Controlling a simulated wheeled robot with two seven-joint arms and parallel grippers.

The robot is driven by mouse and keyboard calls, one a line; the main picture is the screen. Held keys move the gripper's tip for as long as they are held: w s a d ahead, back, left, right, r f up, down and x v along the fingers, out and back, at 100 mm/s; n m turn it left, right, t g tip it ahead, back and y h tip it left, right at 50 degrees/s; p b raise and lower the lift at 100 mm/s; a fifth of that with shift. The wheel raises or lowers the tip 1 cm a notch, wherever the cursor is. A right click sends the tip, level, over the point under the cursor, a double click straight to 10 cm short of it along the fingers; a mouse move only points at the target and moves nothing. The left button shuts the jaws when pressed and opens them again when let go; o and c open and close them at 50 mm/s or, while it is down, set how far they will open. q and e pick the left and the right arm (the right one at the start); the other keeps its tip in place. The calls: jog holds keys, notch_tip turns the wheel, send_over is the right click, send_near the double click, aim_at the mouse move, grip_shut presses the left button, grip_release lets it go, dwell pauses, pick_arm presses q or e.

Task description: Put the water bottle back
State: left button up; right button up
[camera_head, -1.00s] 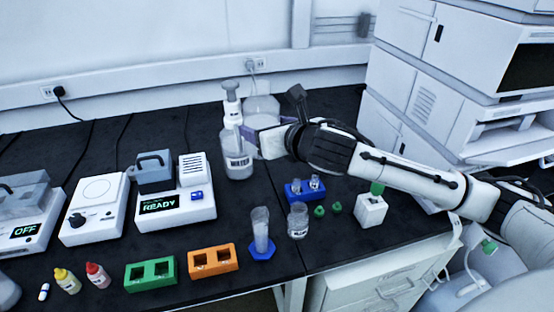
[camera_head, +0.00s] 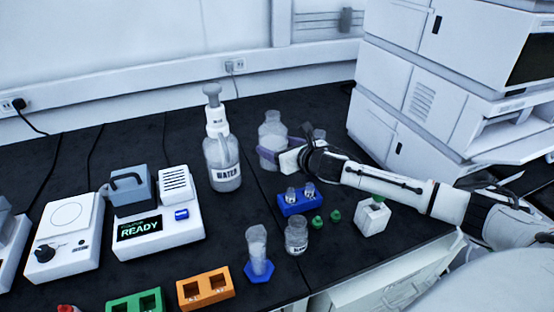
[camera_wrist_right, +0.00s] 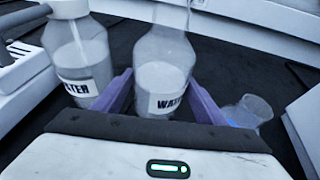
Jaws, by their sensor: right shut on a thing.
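A clear, open-necked bottle (camera_head: 271,131) stands upright at the back of the bench, right of a pump-top bottle labelled WATER (camera_head: 222,165). My right gripper (camera_head: 267,153) is shut on the clear bottle, with its purple fingers on either side of the body. In the right wrist view, the held bottle (camera_wrist_right: 160,75) has a WATER label and sits between the fingers (camera_wrist_right: 162,100). The pump-top bottle (camera_wrist_right: 75,55) is left of it, apart from it. I cannot tell whether the held bottle's base touches the bench. My left gripper is not in view.
A small flask (camera_wrist_right: 250,110) stands right of the gripper. In front are a blue vial rack (camera_head: 298,206), a labelled jar (camera_head: 296,236) and a cylinder with a blue base (camera_head: 257,250). The instrument stack (camera_head: 430,100) bounds the right; a READY device (camera_head: 158,222) is left.

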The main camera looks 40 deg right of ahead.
jog(key=shift+w+f+b, duration=0.1)
jog(key=shift+f+b, duration=0.25)
jog(key=shift+f, duration=1.3)
jog(key=shift+f, duration=0.1)
jog(key=o, duration=1.7)
jog(key=shift+f, duration=0.2)
jog(key=shift+r, duration=0.15)
jog(key=shift+v, duration=6.1)
jog(key=shift+a, duration=0.15)
